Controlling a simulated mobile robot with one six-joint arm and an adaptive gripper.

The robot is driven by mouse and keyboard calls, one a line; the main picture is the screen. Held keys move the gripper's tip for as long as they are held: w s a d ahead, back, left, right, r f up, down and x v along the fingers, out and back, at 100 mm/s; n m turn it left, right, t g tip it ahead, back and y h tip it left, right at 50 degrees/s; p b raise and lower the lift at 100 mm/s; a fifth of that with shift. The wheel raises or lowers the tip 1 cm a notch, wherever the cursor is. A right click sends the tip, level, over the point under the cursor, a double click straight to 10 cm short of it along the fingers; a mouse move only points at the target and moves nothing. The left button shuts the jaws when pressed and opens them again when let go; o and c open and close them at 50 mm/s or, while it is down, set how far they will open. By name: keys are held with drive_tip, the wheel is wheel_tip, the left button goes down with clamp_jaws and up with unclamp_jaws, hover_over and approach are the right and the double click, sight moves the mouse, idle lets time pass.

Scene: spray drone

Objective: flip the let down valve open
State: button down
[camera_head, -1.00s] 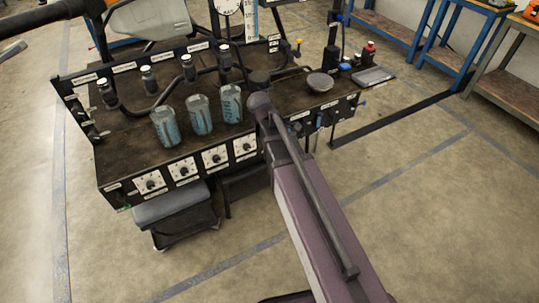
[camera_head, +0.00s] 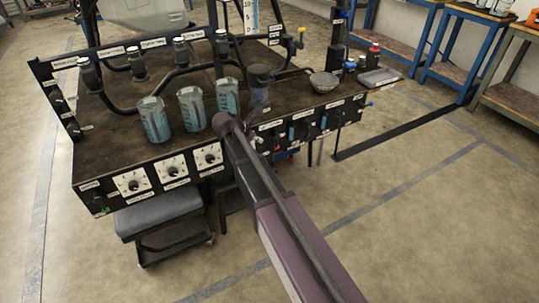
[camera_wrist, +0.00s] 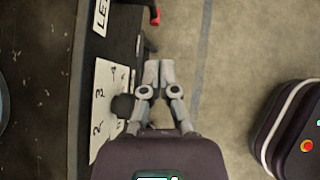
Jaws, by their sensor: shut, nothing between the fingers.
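A red handle (camera_wrist: 154,14) sticks out from the bench front at the top of the wrist view. It lies near a white label (camera_wrist: 101,15), cut off, with letters that look like "LE"; this may be the let down valve. My gripper (camera_wrist: 158,68) is shut and empty, its fingertips a little short of the red handle and apart from it. A row of labelled valves (camera_head: 291,133) runs along the bench front, right of my arm; I cannot tell the let down valve there.
The bench (camera_head: 110,155) carries several graduated beakers (camera_head: 153,119), bottles and black pipes. White dial panels (camera_head: 132,182) line its front; one dark knob (camera_wrist: 122,105) sits close left of my gripper. A grey-topped stool (camera_head: 160,212) stands below.

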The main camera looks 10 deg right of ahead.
sight(275, 148)
drive_tip(key=shift+w+a+f, duration=0.2)
drive_tip(key=shift+w+f, duration=0.05)
drive_tip(key=shift+w, duration=0.05)
drive_tip(key=shift+d+f, duration=0.1)
drive_tip(key=b+x, duration=0.6)
drive_tip(key=x, duration=0.1)
drive_tip(key=shift+w+d+f, duration=0.2)
drive_tip(key=shift+f, duration=0.05)
drive_tip(key=shift+b+x, duration=0.65)
drive_tip(key=shift+x, duration=0.35)
drive_tip(key=shift+d, duration=0.1)
drive_tip(key=shift+r, duration=0.1)
